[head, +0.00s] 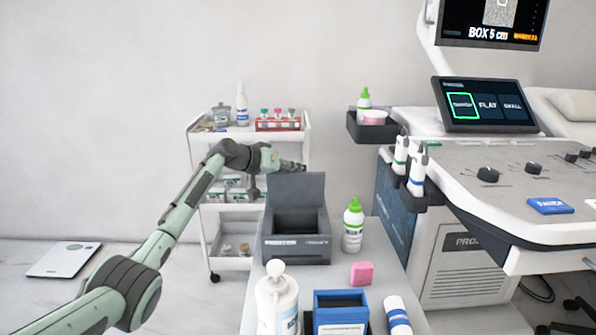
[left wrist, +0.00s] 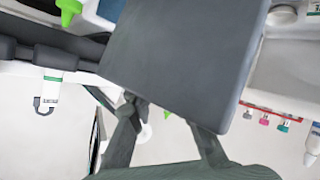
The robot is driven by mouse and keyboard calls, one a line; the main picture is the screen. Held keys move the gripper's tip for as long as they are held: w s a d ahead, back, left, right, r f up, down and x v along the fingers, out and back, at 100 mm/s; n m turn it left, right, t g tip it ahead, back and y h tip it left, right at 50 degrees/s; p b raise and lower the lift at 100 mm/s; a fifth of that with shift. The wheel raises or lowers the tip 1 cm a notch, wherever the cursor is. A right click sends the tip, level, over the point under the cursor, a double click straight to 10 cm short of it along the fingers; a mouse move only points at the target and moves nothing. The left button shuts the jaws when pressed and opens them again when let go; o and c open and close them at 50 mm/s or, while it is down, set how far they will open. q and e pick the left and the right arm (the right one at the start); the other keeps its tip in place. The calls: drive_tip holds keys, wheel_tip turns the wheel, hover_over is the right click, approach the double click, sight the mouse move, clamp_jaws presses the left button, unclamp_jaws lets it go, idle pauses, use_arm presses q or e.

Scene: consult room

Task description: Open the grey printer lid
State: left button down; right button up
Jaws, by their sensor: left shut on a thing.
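The grey printer (head: 296,250) stands on the white table toward its far end. Its grey lid (head: 297,188) stands raised, close to upright, at the back of the box, and the dark inside shows. My left gripper (head: 297,166) is at the lid's top edge, reaching in from the left, and is shut on the lid. In the left wrist view the lid (left wrist: 185,50) fills the upper middle, with the gripper's fingers at its lower edge. How far the fingers overlap the lid is partly hidden. My right gripper is not in view.
A green-capped bottle (head: 353,226) stands right of the printer. A pink block (head: 361,273), blue box (head: 341,310), pump bottle (head: 277,303) and white-blue tube (head: 397,315) are in front. A white cart (head: 198,190) stands behind; the ultrasound console (head: 470,195) is at right.

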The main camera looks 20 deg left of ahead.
use_arm(q)
drive_tip(key=shift+a+f, duration=0.35)
drive_tip(key=shift+a, duration=0.2)
drive_tip(key=c, duration=1.4)
unclamp_jaws()
drive_tip(key=shift+f, duration=0.15)
drive_tip(key=shift+d, duration=0.2)
drive_tip(key=v, duration=1.2)
drive_tip(key=shift+r, duration=0.2)
drive_tip(key=shift+s, duration=0.15)
